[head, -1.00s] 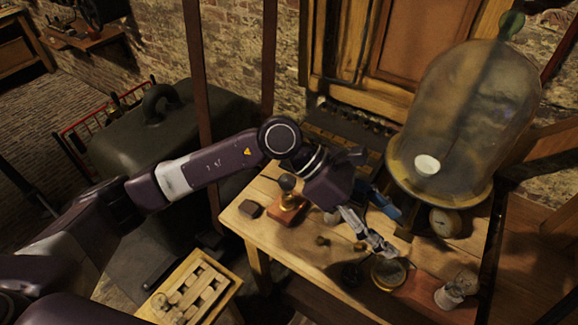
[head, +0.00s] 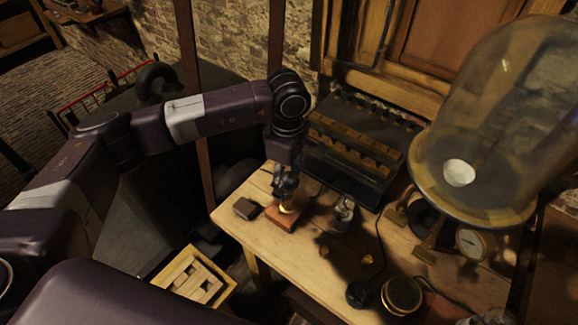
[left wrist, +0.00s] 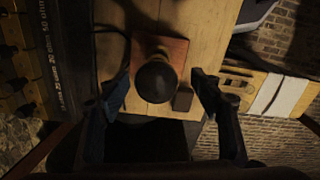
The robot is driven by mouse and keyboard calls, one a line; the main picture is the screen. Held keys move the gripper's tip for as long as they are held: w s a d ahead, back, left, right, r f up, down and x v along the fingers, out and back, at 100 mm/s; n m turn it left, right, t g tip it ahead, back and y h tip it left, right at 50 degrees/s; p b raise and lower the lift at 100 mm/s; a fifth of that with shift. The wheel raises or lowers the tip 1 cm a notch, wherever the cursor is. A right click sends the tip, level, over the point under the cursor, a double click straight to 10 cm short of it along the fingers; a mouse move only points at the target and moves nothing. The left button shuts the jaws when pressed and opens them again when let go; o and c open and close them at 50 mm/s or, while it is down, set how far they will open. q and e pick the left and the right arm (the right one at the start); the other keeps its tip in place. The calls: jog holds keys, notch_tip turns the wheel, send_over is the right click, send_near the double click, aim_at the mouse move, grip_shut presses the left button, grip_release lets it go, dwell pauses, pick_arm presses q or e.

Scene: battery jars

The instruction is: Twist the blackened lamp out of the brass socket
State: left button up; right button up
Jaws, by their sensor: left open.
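The blackened lamp (left wrist: 156,82) is a dark round bulb seen from above in the left wrist view. It stands on a reddish wooden block (left wrist: 178,48), which also shows in the head view (head: 281,219). A bit of the brass socket (head: 288,208) shows under my gripper in the head view; the lamp hides most of it in the wrist view. My left gripper (head: 286,188) points down over the lamp. In the wrist view its open fingers (left wrist: 161,90) stand either side of the lamp, with gaps on both sides. My right gripper is not in view.
A small dark block (head: 246,208) lies left of the socket base. A glass jar (head: 344,212) stands close on its right. A dark battery rack (head: 350,150) is behind, and a large glass bell (head: 490,120) stands at the right. A wooden tray (head: 192,280) is below the table's left edge.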

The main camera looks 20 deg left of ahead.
aim_at(288, 188)
pick_arm(q)
jog(key=shift+w+f+p, duration=0.2)
jog(key=shift+f+p, duration=0.1)
jog(key=shift+f, duration=1.5)
jog(key=c, duration=1.5)
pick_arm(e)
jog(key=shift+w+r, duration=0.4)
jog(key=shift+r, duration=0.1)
pick_arm(q)
jog(key=shift+c, duration=0.2)
jog(key=n, duration=0.4)
jog(key=shift+n+b, duration=0.3)
jog(key=shift+n, duration=0.9)
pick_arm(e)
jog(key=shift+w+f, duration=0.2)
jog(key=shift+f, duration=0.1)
